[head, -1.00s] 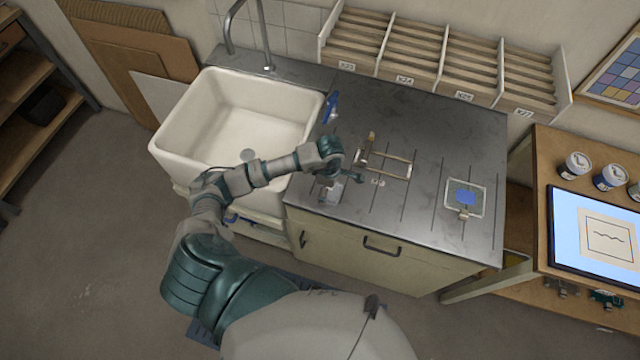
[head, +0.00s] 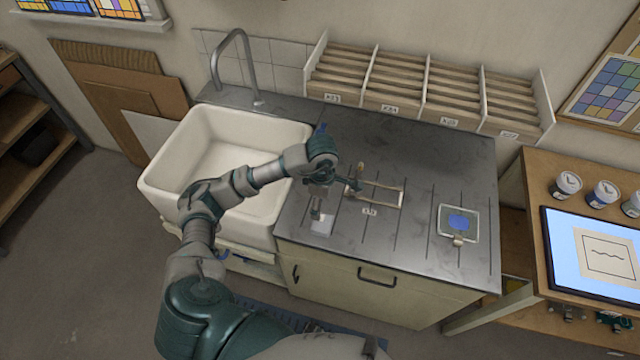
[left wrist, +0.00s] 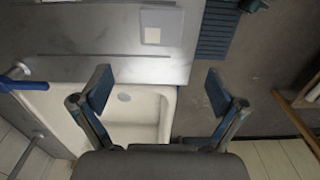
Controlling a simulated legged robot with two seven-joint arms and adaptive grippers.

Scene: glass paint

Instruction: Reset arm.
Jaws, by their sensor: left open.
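My left arm reaches over the front of the sink. My left gripper (head: 352,183) is above the counter's left part, by the wooden frame, its jaws small in this view. The left wrist view shows the gripper (left wrist: 158,92) with its fingers wide apart and nothing between them. Behind them are the sink, the counter and the floor. My right gripper is in neither view.
A pane with a blue patch (head: 459,223) lies right. The white sink (head: 165,170) is left. Slotted racks (head: 430,90) stand behind; a lit screen (head: 600,250) is right.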

